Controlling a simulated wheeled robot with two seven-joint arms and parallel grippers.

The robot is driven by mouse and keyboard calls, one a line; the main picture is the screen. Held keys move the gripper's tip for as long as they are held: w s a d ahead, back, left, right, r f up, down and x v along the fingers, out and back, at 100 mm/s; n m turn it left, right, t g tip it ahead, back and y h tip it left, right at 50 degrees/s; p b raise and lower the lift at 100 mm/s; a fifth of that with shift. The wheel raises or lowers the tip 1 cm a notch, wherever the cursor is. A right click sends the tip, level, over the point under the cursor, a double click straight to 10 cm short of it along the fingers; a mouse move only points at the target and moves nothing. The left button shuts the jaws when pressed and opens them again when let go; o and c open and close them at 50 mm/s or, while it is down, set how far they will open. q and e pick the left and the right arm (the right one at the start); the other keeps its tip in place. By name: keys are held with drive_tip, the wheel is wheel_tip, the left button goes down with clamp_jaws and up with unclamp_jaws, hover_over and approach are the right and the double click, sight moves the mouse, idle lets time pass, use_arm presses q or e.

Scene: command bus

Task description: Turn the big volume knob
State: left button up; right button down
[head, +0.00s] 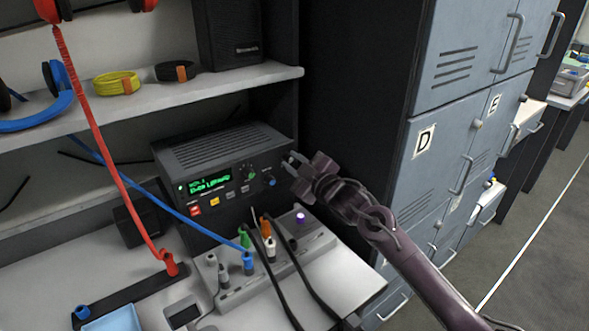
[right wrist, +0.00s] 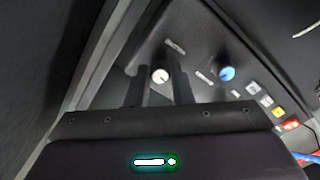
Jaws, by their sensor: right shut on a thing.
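The dark radio unit (head: 215,150) stands on the desk under the shelf, with a lit green display (head: 208,184) on its front. The small display text is hard to read. My right gripper (head: 291,162) reaches in from the right to the right end of the radio's front. In the right wrist view its two dark fingers are shut on a pale-capped knob (right wrist: 160,76), which shows between them. A blue-capped knob (head: 269,182) sits beside it, apart from the fingers; it also shows in the right wrist view (right wrist: 227,73). My left gripper is not in view.
Coloured buttons (head: 214,201) line the radio's lower front. A grey panel (head: 240,288) with several plugs and cables stands before it. A red coiled cord (head: 90,125) hangs at the left. Grey lockers (head: 455,130) stand at the right. A shelf (head: 150,105) is above.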

drive_tip(key=n+b, duration=0.4)
drive_tip(key=n, duration=0.2)
drive_tip(key=shift+f+n, duration=0.1)
drive_tip(key=shift+n, duration=0.2)
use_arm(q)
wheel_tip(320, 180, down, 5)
use_arm(e)
drive_tip(key=shift+n+b, duration=0.3)
drive_tip(key=shift+n, duration=0.1)
drive_tip(key=n+b, duration=0.2)
drive_tip(key=shift+n, duration=0.4)
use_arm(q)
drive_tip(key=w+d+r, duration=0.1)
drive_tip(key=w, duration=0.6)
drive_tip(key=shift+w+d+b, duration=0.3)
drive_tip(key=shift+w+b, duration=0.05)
use_arm(e)
drive_tip(key=shift+n, duration=0.7)
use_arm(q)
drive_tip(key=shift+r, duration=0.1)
use_arm(e)
drive_tip(key=c, duration=1.3)
unclamp_jaws()
